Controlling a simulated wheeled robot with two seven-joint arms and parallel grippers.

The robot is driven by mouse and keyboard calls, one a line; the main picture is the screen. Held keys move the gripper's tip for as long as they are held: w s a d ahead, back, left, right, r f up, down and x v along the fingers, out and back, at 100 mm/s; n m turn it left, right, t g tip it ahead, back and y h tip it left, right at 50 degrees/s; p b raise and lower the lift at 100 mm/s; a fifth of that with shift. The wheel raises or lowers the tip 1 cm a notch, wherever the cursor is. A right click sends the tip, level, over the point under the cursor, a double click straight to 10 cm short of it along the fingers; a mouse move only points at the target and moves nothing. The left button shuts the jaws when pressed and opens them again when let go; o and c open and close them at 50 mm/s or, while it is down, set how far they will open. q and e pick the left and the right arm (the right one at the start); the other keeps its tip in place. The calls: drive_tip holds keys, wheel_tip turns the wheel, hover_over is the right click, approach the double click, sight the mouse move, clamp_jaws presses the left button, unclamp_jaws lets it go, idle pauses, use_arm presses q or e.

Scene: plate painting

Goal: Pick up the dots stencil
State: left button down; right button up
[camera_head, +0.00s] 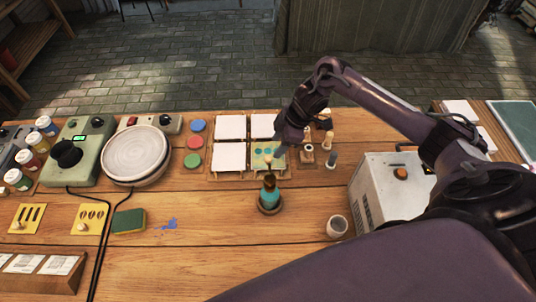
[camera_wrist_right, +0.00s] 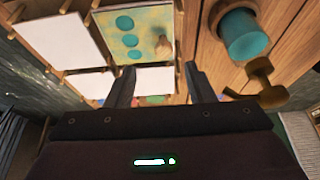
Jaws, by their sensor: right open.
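The dots stencil (camera_head: 261,162) is a yellow plate with a pale knob, lying at the front right spot of the white tile rack. Teal dots show in its holes. In the right wrist view it (camera_wrist_right: 112,41) is at the top centre, its knob at its right side. My right gripper (camera_head: 284,142) is above the stencil's back right, partly covering it and its surroundings in the head view. In the right wrist view the gripper (camera_wrist_right: 160,72) is open, with nothing between its fingers. My left gripper is not in view.
A teal sponge-tipped tool (camera_head: 269,190) stands in a round holder just in front of the rack. White tiles (camera_head: 230,156) fill the other spots. Wooden stamps (camera_head: 307,154) stand right of the rack. Two other yellow stencils (camera_head: 89,214) (camera_head: 27,213) lie far left.

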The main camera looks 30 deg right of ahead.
drive_tip(key=shift+p+x, duration=0.3)
drive_tip(key=shift+x, duration=0.55)
drive_tip(key=p+x, duration=0.1)
drive_tip(key=x, duration=0.3)
drive_tip(key=shift+s+a+f, duration=0.15)
drive_tip(key=shift+a+f, duration=0.1)
drive_tip(key=shift+f, duration=0.1)
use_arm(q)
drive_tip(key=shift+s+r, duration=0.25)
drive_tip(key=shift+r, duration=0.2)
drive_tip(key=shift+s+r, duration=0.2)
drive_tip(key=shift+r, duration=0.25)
use_arm(e)
clamp_jaws()
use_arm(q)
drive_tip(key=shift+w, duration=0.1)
use_arm(e)
drive_tip(key=shift+r, duration=0.1)
wheel_tip(320, 180, up, 10)
drive_tip(key=b, duration=0.1)
use_arm(q)
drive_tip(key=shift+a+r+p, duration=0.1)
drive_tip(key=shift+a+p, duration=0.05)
drive_tip(key=shift+p, duration=0.5)
use_arm(e)
wheel_tip(320, 180, up, 10)
hover_over(268, 157)
drive_tip(key=shift+s+d, duration=0.15)
drive_tip(key=shift+s, duration=0.1)
